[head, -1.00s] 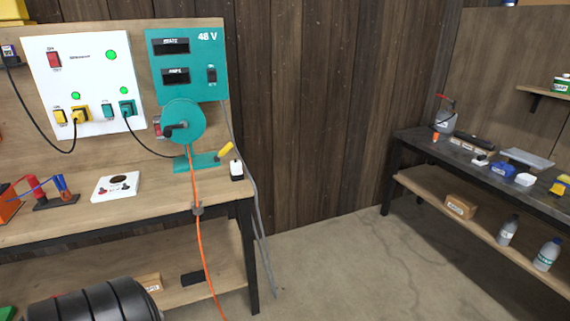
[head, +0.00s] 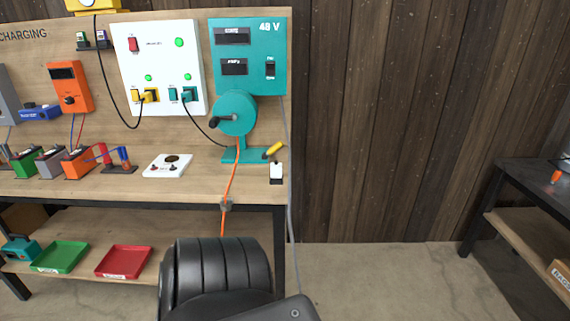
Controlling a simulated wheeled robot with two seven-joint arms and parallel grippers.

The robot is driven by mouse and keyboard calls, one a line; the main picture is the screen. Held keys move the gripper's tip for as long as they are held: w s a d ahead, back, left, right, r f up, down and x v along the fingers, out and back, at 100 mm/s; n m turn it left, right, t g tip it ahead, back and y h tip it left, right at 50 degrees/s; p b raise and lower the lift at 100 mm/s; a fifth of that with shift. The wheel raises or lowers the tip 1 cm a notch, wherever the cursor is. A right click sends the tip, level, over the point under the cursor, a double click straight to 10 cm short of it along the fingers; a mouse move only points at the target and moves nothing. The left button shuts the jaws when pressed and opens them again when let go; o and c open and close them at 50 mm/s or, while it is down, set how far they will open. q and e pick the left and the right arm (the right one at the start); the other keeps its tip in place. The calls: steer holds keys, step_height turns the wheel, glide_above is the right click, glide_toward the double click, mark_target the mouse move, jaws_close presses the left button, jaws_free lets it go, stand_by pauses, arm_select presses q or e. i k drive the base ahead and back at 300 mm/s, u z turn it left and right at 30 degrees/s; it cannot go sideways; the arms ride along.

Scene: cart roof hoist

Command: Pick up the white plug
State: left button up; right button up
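No thing in view is clearly a white plug. A small white block (head: 276,171) with a dark lower part stands at the right end of the wooden bench (head: 215,190), beside the teal reel's base; it may be the plug, but it is too small to tell. A yellow plug (head: 150,95) and a teal plug (head: 188,94) with black cables sit in the white panel (head: 160,60). Neither gripper shows; a black part of my arm fills the lower middle.
The teal reel (head: 236,112) has an orange cable hanging over the bench front. Green (head: 60,256) and red (head: 124,261) trays lie on the lower shelf. Floor is clear towards the dark bench (head: 530,190).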

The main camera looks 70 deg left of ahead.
mark_target(276, 169)
steer(key=u, duration=0.5)
steer(key=i, duration=0.8)
steer(key=u, duration=0.7)
